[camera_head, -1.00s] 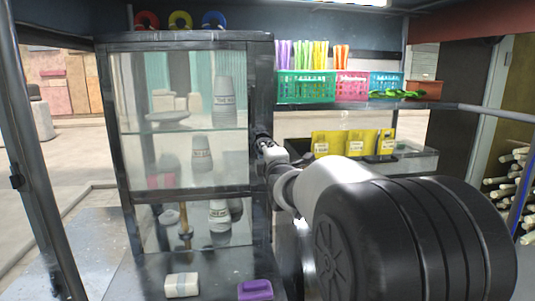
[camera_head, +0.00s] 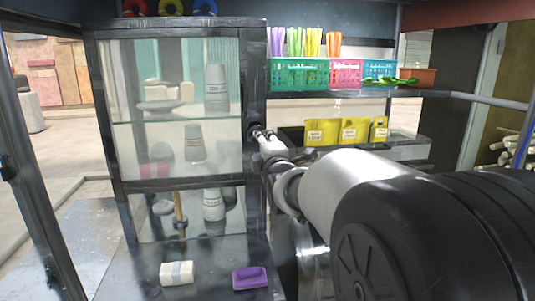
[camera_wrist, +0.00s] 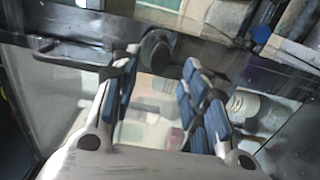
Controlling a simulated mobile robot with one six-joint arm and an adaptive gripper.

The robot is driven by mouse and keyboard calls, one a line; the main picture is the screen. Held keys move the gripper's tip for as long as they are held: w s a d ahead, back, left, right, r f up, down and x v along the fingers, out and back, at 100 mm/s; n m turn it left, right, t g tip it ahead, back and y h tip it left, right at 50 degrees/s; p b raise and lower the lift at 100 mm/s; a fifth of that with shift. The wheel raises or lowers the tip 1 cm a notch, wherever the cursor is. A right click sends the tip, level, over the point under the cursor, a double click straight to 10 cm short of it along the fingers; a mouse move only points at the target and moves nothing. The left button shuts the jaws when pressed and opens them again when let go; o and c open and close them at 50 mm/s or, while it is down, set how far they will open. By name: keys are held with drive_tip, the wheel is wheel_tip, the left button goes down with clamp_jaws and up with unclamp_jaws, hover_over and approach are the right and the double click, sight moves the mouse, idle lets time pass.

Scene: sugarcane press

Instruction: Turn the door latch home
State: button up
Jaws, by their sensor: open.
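The glass-fronted cabinet door (camera_head: 180,186) has a dark frame and stands upright at the left in the head view. A dark round knob, apparently the latch (camera_wrist: 156,50), sits on the dark frame bar in the wrist view. My gripper (camera_wrist: 160,64) is open, its blue-padded fingers spread to either side just in front of the knob. I cannot tell whether either finger touches it. In the head view my gripper (camera_head: 259,134) is small at the door's right edge, and the latch is not clear there.
White cups (camera_head: 216,85) stand on shelves behind the glass. A white block (camera_head: 177,273) and a purple block (camera_head: 250,278) lie on the counter below. Green (camera_head: 297,74) and pink (camera_head: 345,73) baskets stand on the shelf at right, with yellow packets (camera_head: 340,132) below.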

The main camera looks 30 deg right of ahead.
drive_tip(key=v, duration=0.6)
drive_tip(key=shift+s, duration=0.25)
drive_tip(key=s+a+f+m+g+y, duration=0.1)
drive_tip(key=s+a+f+m+g, duration=0.3)
drive_tip(key=s+f, duration=0.3)
drive_tip(key=s+a+f+m+g+y, duration=0.2)
drive_tip(key=s+a+f+m+g, duration=0.2)
drive_tip(key=s, duration=1)
drive_tip(key=s+a+f+m+g+y, duration=0.2)
drive_tip(key=s+a+f+m+g, duration=0.2)
drive_tip(key=s+a+f+m, duration=0.3)
drive_tip(key=s+a+f, duration=0.1)
drive_tip(key=s+f, duration=0.1)
drive_tip(key=s, duration=0.2)
drive_tip(key=shift+s+a+f+g, duration=0.25)
drive_tip(key=shift+f+g, duration=0.05)
drive_tip(key=shift+f, duration=0.05)
